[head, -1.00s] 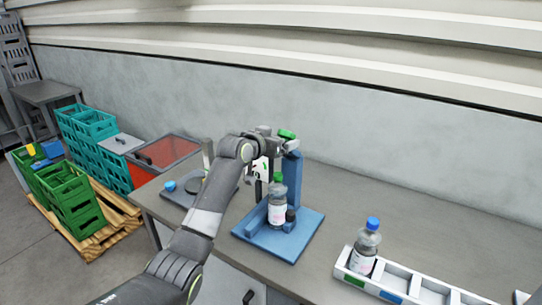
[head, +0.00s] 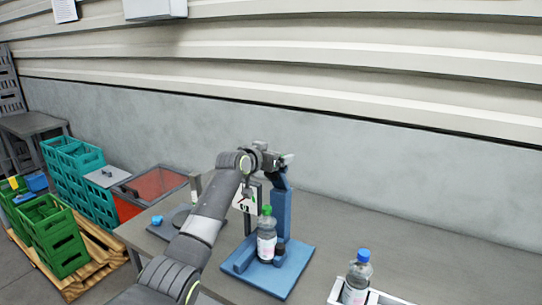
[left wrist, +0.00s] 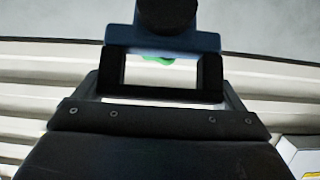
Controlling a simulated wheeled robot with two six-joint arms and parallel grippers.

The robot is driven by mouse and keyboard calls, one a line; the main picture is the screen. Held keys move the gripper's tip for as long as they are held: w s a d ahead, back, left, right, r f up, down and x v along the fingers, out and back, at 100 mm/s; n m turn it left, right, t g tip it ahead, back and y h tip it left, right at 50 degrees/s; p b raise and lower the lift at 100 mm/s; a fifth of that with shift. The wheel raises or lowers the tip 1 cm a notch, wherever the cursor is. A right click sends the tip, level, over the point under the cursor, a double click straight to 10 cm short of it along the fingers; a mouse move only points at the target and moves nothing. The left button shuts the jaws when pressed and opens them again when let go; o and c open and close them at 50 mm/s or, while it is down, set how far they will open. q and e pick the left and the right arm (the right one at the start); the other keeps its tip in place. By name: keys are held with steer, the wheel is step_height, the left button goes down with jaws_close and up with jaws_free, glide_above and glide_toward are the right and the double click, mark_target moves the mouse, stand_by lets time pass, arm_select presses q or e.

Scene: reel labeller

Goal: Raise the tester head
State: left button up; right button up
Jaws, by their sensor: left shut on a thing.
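The blue tester (head: 281,205) stands on the bench, its column rising from a flat blue base. A clear bottle with a green cap (head: 266,235) stands upright on the base, in front of the column. My left gripper (head: 286,159) is at the top of the column, above the bottle, and is shut. In the left wrist view a blue part (left wrist: 120,36) with a dark round piece lies just beyond the jaws. In the head view the gripper hides this handle. My right gripper is out of view.
A white rack (head: 378,298) with a blue-capped bottle (head: 356,278) is at the bottom right. A red-lidded bin (head: 155,184), teal crates (head: 75,165) and green crates (head: 55,240) are at the left. The bench behind and right of the tester is clear.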

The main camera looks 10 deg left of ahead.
arm_select(q)
steer(key=shift+f, duration=0.5)
steer(key=o, duration=1)
steer(key=shift+o, duration=0.5)
steer(key=shift+w+d, duration=0.1)
steer(key=shift+w, duration=0.05)
steer(key=shift+f, duration=0.1)
steer(key=shift+s+r+p, duration=0.45)
steer(key=shift+r+p, duration=0.3)
steer(key=shift+p, duration=0.25)
steer(key=s+a+r+p, duration=0.2)
steer(key=s+r+p, duration=0.2)
steer(key=r, duration=0.3)
steer(key=s+a+r+p, duration=0.2)
steer(key=s+r+p, duration=0.3)
steer(key=s+r, duration=0.2)
steer(key=shift+s+a, duration=0.2)
steer(key=shift+a, duration=0.05)
